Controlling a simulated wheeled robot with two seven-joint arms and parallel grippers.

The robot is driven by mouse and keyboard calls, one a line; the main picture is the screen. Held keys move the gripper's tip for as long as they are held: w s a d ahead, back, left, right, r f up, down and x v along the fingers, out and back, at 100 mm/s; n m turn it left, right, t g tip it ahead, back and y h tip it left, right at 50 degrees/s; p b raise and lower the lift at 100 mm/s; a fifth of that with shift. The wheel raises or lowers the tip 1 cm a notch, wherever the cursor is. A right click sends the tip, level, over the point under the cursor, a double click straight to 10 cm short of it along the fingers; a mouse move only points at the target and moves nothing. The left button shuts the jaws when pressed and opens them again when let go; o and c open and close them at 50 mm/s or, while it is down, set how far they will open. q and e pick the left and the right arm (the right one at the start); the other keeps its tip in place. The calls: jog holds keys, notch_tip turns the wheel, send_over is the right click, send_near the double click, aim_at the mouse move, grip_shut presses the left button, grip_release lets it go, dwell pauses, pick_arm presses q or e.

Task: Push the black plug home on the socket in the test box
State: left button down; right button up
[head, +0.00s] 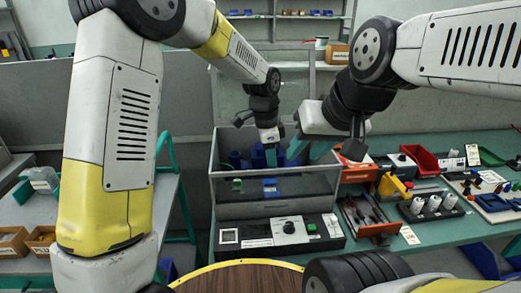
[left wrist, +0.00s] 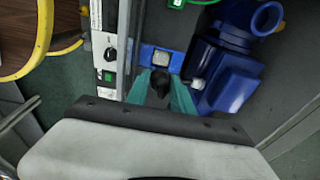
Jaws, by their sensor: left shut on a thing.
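My left gripper (head: 270,158) reaches down into the grey-walled test box (head: 226,211). In the left wrist view its teal fingers (left wrist: 161,92) are shut on the black plug (left wrist: 160,83). The plug lies just below the blue socket block (left wrist: 162,58) in that view. I cannot tell whether plug and socket touch. The socket block also shows through the box's clear front in the head view (head: 270,187), where the plug is hidden. My right gripper (head: 309,150) is beside the box's right side, its teal fingers apart and empty.
A blue pump (left wrist: 228,75) stands close beside the left fingers in the box. A green connector (head: 237,185) is left of the socket. A control panel (head: 283,232) runs along the box's front. Tools and a red bin (head: 419,158) crowd the bench at right.

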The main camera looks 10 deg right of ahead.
pick_arm(q)
jog(key=shift+f, duration=2.5)
jog(key=shift+f, duration=0.75)
dwell(0.8)
jog(key=c, duration=1)
grip_release()
jog(key=shift+o, duration=0.7)
jog(key=shift+f, duration=0.1)
jog(key=shift+r, duration=3.85)
grip_shut()
